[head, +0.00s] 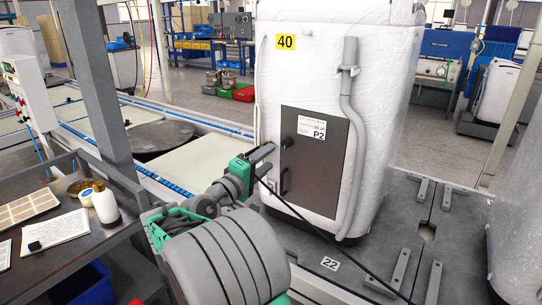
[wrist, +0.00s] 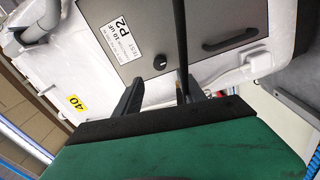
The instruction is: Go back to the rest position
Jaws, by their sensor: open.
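My gripper (head: 266,160) is in front of the grey door panel (head: 322,150) of a white wrapped appliance (head: 385,110). Its two fingers are apart and point toward the panel, near its left edge in the head view. In the wrist view the open fingers (wrist: 160,92) show below the panel (wrist: 150,30), with no object clearly held between them. The panel has a "P2" label (wrist: 124,37), a round black knob (wrist: 159,62) and a dark handle (wrist: 229,39). Whether the fingertips touch the panel cannot be told.
A thin black cable (head: 345,248) runs from near my gripper across the grey platform (head: 410,215); a dark strand (wrist: 181,45) crosses the wrist view. A dark workbench (head: 70,225) with bottles (head: 104,203) and a tray (head: 26,208) stands left. A grey post (head: 92,80) rises beside it.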

